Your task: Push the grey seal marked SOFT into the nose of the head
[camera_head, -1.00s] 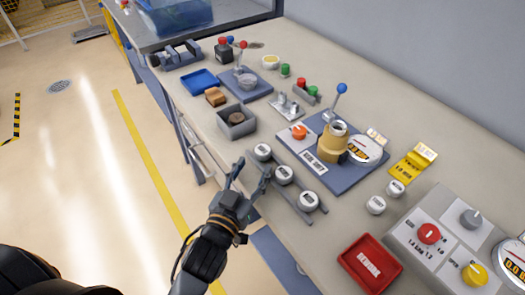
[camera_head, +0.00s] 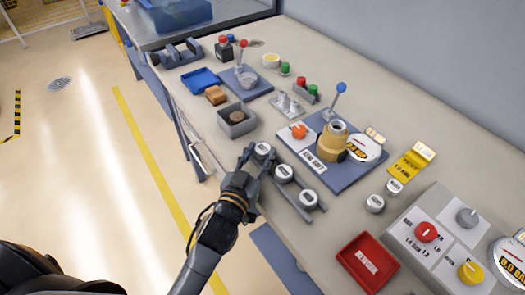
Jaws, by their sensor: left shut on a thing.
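Several small round seals sit on a grey rail at the front of the bench: the far one (camera_head: 263,148), the middle one (camera_head: 284,172) and the near one (camera_head: 308,198). Their markings are too small to read. My left gripper (camera_head: 258,158) is shut on the far seal, which is still at the rail's far end; the fingers partly hide it. The brass head (camera_head: 331,142) stands on a blue plate (camera_head: 346,180) behind the rail, its round opening facing up. My right gripper is not in view.
A white label card (camera_head: 313,161), an orange knob (camera_head: 299,131), a blue-tipped lever (camera_head: 341,88) and a round gauge (camera_head: 365,148) surround the head. A grey box (camera_head: 237,121) stands left of the rail. A red tray (camera_head: 368,262) and grey control box (camera_head: 450,235) are at right.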

